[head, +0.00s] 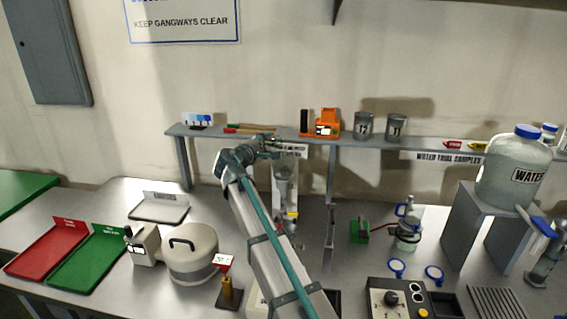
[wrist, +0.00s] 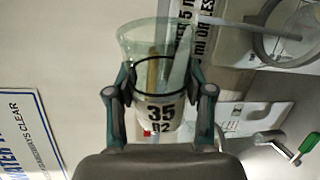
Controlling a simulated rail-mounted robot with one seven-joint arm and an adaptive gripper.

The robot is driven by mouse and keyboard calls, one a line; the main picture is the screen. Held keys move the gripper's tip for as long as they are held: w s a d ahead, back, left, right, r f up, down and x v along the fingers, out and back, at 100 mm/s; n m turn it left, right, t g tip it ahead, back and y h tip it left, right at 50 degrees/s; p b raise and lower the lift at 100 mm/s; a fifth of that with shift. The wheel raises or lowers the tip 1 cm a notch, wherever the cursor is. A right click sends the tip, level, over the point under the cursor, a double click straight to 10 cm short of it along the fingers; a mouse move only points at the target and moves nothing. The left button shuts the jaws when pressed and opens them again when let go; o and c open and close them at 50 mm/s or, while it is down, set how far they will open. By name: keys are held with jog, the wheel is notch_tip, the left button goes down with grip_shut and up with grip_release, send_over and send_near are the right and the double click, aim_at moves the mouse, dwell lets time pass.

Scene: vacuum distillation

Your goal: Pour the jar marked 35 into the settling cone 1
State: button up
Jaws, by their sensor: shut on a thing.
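My gripper (wrist: 158,95) is shut on the jar marked 35 (wrist: 160,112), a clear vessel with dark numbers, its sides between the two fingers. In the head view my gripper (head: 268,143) is up at the shelf's front edge, and the jar is hard to make out there. A tall clear vessel with a yellow mark (head: 285,185), likely a settling cone, stands just below and right of my gripper; its number cannot be read. In the wrist view a round clear rim (wrist: 287,35) lies at the upper right, apart from the jar.
The shelf (head: 440,148) holds an orange device (head: 327,122) and two grey numbered pots (head: 363,125). A lidded round pot (head: 190,252) and red (head: 48,248) and green (head: 90,258) trays are at left. A large water bottle (head: 515,170) stands on a raised stand at right.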

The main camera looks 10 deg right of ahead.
jog(key=shift+s+d+r+m+b, duration=0.2)
jog(key=shift+r+m+b, duration=0.2)
jog(key=shift+m+b, duration=0.6)
dwell(1.0)
jog(key=shift+y+b, duration=0.3)
jog(key=shift+b, duration=0.3)
